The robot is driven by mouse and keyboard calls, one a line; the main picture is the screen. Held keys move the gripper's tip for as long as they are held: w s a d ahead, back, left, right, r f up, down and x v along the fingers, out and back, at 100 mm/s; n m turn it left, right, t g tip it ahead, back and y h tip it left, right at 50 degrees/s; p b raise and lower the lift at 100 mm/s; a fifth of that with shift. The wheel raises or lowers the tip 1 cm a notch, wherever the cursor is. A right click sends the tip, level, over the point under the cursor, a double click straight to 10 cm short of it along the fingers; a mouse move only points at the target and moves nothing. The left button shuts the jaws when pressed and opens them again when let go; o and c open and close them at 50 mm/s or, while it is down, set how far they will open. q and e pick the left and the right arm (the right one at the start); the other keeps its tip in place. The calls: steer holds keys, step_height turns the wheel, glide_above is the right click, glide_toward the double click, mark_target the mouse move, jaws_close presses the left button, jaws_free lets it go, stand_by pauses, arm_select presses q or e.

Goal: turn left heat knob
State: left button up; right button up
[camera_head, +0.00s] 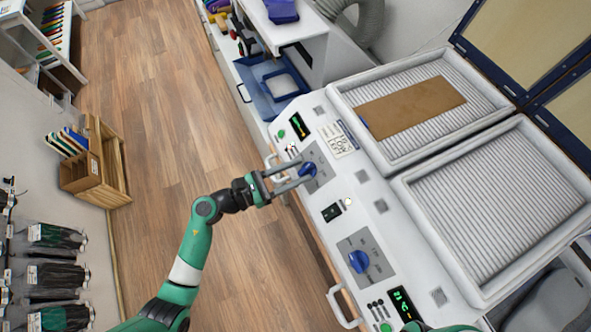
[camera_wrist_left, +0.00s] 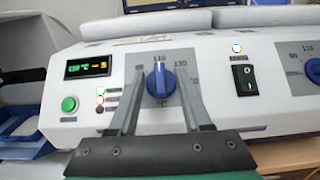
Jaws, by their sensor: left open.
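The left heat knob is a blue dial on a grey scale plate. In the head view the knob (camera_head: 308,169) is on the upper part of the white control panel, and in the left wrist view the knob (camera_wrist_left: 160,81) is upright between my fingers. My left gripper (camera_head: 301,171) is open, with one finger on each side of the knob. A gap shows between the knob and each finger in the left wrist view (camera_wrist_left: 163,108). A second blue knob (camera_head: 359,261) sits lower on the panel. My right gripper is not visible.
A black rocker switch (camera_head: 332,212) sits between the knobs. Near the left knob are a green display (camera_head: 298,125) and a green button (camera_wrist_left: 69,104). Panel handles (camera_head: 343,308) stick out at the front edge. A brown sheet (camera_head: 411,106) lies on one ribbed tray.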

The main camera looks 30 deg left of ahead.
arm_select(q)
jaws_close()
steer(key=shift+r, duration=0.1)
stand_by(0.3)
